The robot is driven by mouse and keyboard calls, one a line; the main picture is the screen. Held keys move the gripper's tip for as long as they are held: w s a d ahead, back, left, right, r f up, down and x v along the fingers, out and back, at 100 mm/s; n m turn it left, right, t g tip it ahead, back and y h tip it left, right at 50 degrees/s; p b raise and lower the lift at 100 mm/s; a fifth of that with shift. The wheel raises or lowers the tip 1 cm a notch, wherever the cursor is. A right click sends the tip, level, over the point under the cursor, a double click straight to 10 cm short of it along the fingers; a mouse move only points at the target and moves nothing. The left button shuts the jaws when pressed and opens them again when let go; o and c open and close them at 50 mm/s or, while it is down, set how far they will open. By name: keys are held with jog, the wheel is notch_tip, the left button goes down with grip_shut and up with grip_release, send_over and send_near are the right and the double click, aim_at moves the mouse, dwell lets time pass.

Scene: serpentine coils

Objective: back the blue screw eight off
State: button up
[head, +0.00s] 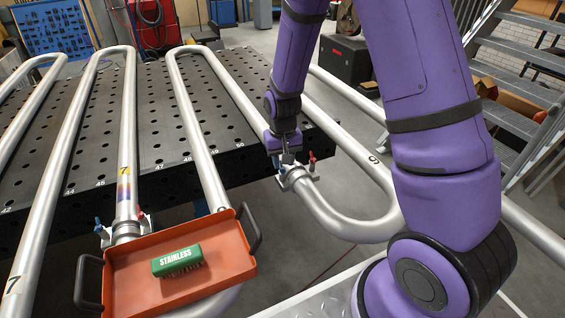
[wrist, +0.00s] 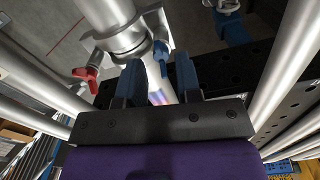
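The blue screw (head: 277,163) is on the left side of a silver clamp (head: 294,179) around a bent pipe at the table's edge. In the wrist view the blue screw (wrist: 160,50) shows just past and between my fingertips. A red screw (head: 312,157) is on the clamp's other side and also shows in the wrist view (wrist: 92,77). My gripper (head: 288,152) is above the clamp, pointing down. In the wrist view its two dark blue fingers (wrist: 160,62) are apart, with the heat-tinted pipe visible between them. Contact with the screw cannot be told. No number shows at this clamp.
Another clamp (head: 124,232) with blue and red screws holds the pipe marked 7. An orange tray (head: 219,262) with a green brush (head: 179,261) is at the front. Silver pipes loop over the perforated black table (head: 150,130). Metal stairs (head: 520,60) stand at the right.

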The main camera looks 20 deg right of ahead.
notch_tip(320, 180, up, 9)
jog(key=shift+r, duration=0.2)
dwell(0.6)
jog(key=s+d+r+t, duration=0.1)
jog(key=s+r, duration=0.4)
jog(key=r, duration=0.3)
jog(key=s+d+r+t, duration=0.1)
jog(key=s+r+t, duration=0.1)
jog(key=s+r, duration=0.5)
jog(key=s+r+n+t, duration=0.1)
jog(key=s+r, duration=0.3)
jog(key=s, duration=0.2)
jog(key=s+d+r+t, duration=0.1)
jog(key=s+r, duration=0.3)
jog(key=s, duration=0.3)
jog(key=shift+r+n, duration=0.25)
jog(key=shift+n, duration=0.15)
